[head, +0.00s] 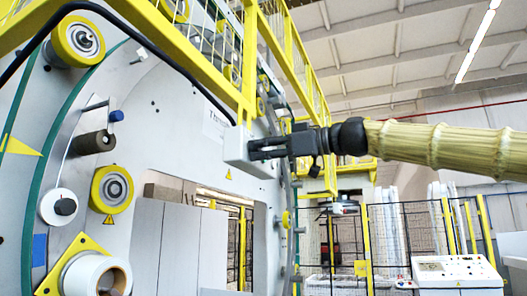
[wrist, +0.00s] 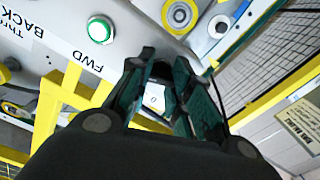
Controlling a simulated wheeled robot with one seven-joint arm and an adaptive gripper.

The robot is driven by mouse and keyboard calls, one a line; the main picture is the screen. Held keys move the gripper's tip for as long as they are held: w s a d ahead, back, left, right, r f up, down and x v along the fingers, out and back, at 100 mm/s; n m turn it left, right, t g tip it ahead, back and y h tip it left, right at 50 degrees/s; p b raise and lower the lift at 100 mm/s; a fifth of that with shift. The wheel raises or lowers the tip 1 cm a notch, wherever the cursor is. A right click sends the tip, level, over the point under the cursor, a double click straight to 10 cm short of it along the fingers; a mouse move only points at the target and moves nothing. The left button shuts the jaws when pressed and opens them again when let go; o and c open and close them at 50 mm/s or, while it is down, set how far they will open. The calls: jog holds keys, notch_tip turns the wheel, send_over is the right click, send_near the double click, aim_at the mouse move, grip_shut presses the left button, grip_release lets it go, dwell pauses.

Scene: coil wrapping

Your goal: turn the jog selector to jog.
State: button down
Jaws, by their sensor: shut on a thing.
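My gripper (head: 262,148) reaches in from the right in the head view, its fingertips at a pale control box (head: 236,150) on the machine. In the wrist view my gripper (wrist: 162,66) is shut on the dark jog selector (wrist: 160,72), which shows only partly between the fingers. The fingers hide most of the knob and its pointer, so I cannot tell its setting. A small white patch with a mark like "0" (wrist: 154,100) shows between the fingers.
A green button (wrist: 100,30) and the upside-down words FWD (wrist: 88,62) and BACK are on the panel beside my fingers. Yellow railings (head: 247,60) stand above the box. Yellow-rimmed rollers (head: 112,188) are on the machine at left. A control desk (head: 455,272) stands at lower right.

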jog(key=shift+m, duration=2)
jog(key=shift+f, duration=0.1)
jog(key=c, duration=1)
grip_release()
jog(key=shift+c, duration=0.2)
jog(key=v, duration=1.2)
jog(key=shift+w, duration=0.15)
